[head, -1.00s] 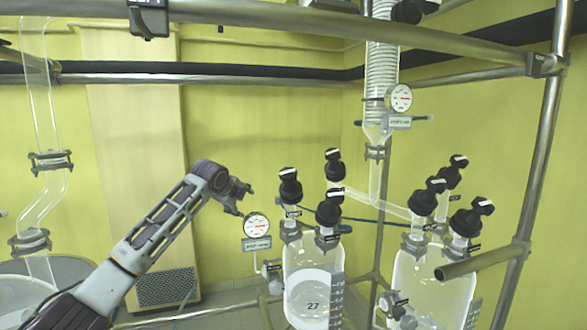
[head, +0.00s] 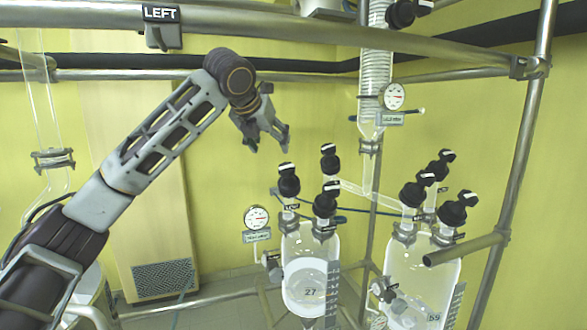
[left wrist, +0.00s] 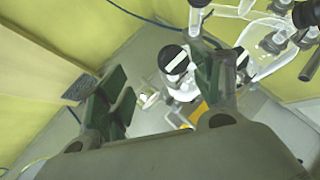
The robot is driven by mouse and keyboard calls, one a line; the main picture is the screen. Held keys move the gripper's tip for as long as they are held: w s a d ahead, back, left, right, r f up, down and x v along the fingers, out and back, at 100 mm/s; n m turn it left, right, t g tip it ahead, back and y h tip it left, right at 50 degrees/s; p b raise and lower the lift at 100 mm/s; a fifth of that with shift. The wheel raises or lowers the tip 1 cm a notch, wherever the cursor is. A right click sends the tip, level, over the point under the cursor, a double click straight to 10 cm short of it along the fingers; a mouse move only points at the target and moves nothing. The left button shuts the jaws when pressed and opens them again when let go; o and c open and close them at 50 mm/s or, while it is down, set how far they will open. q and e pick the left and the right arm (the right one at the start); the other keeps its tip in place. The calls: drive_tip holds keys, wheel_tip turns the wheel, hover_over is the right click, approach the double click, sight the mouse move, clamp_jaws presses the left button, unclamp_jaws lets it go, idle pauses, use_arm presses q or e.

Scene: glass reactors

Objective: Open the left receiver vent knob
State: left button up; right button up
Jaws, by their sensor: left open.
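The left receiver (head: 300,255) is a clear glass vessel marked 27. Several black knobs with white stripes stand on its top: one at the front left (head: 289,182), one at the back (head: 330,160) and one at the front right (head: 326,202). Their small labels are too small to read, so I cannot tell which is the vent knob. My left gripper (head: 268,147) is open and empty, above and slightly left of the front-left knob, apart from it. In the left wrist view, a striped black knob (left wrist: 175,61) shows between the open fingers (left wrist: 160,95). My right gripper is out of view.
A second receiver (head: 425,275) with several black knobs stands to the right. A pressure gauge (head: 257,218) is left of the left receiver. A metal rail (head: 260,25) labelled LEFT crosses above my arm. The glass condenser column (head: 372,90) rises behind.

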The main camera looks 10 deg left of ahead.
sight(286, 167)
use_arm(q)
drive_tip(key=s+d+m, duration=0.1)
drive_tip(key=s+d+r+m, duration=0.1)
drive_tip(key=s+m, duration=0.1)
drive_tip(key=shift+s+d+g, duration=0.1)
drive_tip(key=shift+s+g, duration=0.1)
drive_tip(key=shift+g, duration=0.1)
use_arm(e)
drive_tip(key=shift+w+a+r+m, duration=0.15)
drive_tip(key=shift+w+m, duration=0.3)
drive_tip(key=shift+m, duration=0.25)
use_arm(q)
drive_tip(key=shift+w, duration=0.1)
drive_tip(key=shift+p+x, duration=1.35)
drive_tip(key=shift+x, duration=5.5)
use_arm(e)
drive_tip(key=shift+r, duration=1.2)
use_arm(q)
drive_tip(key=shift+c, duration=0.5)
drive_tip(key=c, duration=0.9)
